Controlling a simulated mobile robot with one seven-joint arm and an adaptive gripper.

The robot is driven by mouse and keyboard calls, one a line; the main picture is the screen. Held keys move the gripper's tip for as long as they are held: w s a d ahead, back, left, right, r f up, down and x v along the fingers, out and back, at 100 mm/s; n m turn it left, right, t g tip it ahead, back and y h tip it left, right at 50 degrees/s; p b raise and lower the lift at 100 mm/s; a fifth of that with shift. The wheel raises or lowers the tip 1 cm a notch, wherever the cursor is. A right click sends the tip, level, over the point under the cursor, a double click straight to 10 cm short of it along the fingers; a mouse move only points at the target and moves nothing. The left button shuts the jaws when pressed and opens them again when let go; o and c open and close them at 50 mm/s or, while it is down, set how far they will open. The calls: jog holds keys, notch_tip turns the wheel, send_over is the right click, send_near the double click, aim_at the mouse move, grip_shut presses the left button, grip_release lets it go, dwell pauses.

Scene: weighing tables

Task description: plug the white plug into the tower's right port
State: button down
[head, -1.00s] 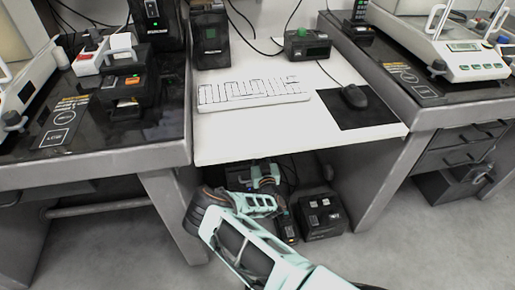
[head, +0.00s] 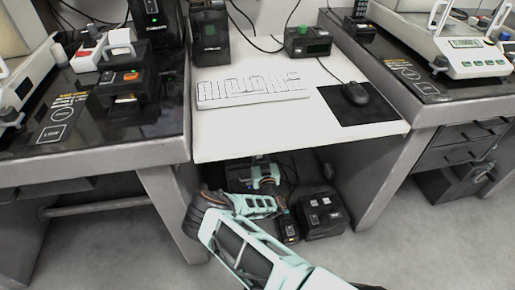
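A squat black block with several pale square marks on top (head: 323,215) stands on the floor under the middle desk, in the head view; it may be the tower, but single ports cannot be told apart. My mint-coloured arm reaches in from the bottom and bends under the desk's front edge. Its far end is in the shadow, just left of the black block. My gripper's fingers are too small and dark there to make out, so I cannot tell if they hold anything. I cannot pick out the white plug.
The middle desk's white top (head: 295,130) overhangs the area, with a keyboard (head: 253,91) and mouse (head: 356,93) on it. Desk legs stand on both sides. The floor in front is open.

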jog(key=shift+f, duration=0.2)
jog(key=c, duration=1.8)
grip_release()
jog(key=shift+o, duration=0.4)
jog(key=o, duration=0.5)
jog(key=shift+p+v, duration=1.6)
jog(key=shift+v, duration=2.15)
jog(key=shift+r, duration=0.1)
